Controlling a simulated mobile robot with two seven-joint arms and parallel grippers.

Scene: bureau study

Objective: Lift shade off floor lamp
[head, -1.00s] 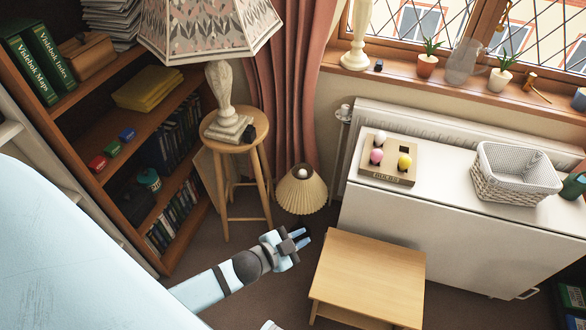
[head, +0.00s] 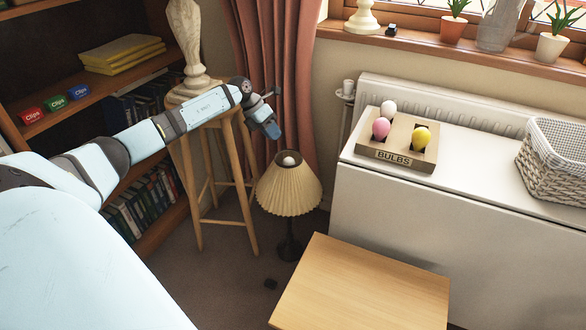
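The floor lamp has a cream pleated shade (head: 289,187) on a dark stem and base (head: 290,246). It stands on the carpet between the stool and the low wooden table. The top of a white bulb (head: 290,159) shows through the shade's upper opening. My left gripper (head: 271,130) points down, above and slightly left of the shade, and appears apart from it. Its fingers are seen edge-on, so their opening is unclear. Nothing shows held in it. My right gripper is out of view.
A wooden stool (head: 248,205) bearing a pale lamp base (head: 190,50) stands left of the floor lamp, partly behind my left arm. A red curtain (head: 283,70) hangs behind. The low table (head: 365,290) is in front right; a white cabinet (head: 400,215) stands right.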

